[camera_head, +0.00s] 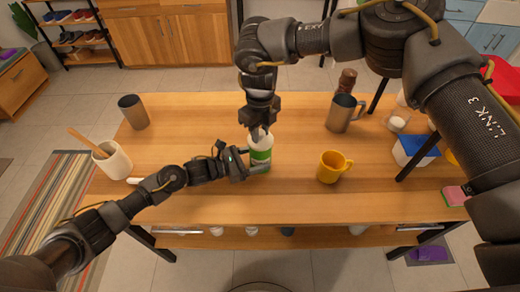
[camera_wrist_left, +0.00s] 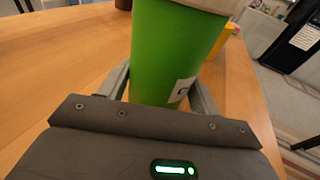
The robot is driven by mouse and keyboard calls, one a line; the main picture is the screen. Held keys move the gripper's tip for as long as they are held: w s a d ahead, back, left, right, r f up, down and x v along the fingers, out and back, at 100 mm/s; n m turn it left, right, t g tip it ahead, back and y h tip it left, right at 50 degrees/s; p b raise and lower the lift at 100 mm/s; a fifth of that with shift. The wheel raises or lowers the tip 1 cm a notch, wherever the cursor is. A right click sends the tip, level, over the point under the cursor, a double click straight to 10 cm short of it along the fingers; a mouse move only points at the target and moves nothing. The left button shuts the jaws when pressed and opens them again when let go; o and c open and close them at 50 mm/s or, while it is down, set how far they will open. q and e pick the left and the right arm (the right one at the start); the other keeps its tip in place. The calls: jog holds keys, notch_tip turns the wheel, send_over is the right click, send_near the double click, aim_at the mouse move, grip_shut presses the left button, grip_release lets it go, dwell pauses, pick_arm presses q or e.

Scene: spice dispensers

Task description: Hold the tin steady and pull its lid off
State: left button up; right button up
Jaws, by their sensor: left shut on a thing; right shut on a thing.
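The tin (camera_head: 260,160) is green with a pale lid (camera_head: 261,140) and stands upright near the middle of the wooden table. My left gripper (camera_head: 245,164) reaches in from the left and is shut around the tin's body. In the left wrist view the green tin (camera_wrist_left: 172,55) sits between the two grey fingers, with the lid's pale rim (camera_wrist_left: 205,5) at the top edge, seated on the body. My right gripper (camera_head: 260,131) points down from above and is shut on the lid. Its fingers partly hide the lid's top.
A yellow mug (camera_head: 331,167) stands right of the tin, and a metal mug (camera_head: 341,115) behind it. A white crock (camera_head: 112,163) and a brown cup (camera_head: 134,113) stand at left. A blue-lidded container (camera_head: 414,150) is at right. The table's front strip is mostly clear.

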aim_at(261, 132)
pick_arm(q)
jog(key=shift+d+f, duration=0.1)
jog(key=shift+f, duration=0.1)
pick_arm(e)
jog(key=shift+r, duration=0.45)
pick_arm(q)
jog(key=shift+a+f, duration=0.1)
jog(key=shift+a, duration=0.1)
jog(key=shift+c, duration=0.2)
pick_arm(e)
jog(key=shift+r, duration=3.3)
pick_arm(q)
jog(key=o, duration=0.7)
jog(key=shift+w, duration=0.1)
jog(key=shift+c, duration=0.2)
jog(key=o, duration=0.3)
jog(key=shift+w, duration=0.1)
pick_arm(e)
jog(key=shift+w+a+f, duration=0.1)
jog(key=shift+w, duration=0.1)
jog(key=shift+s, duration=0.1)
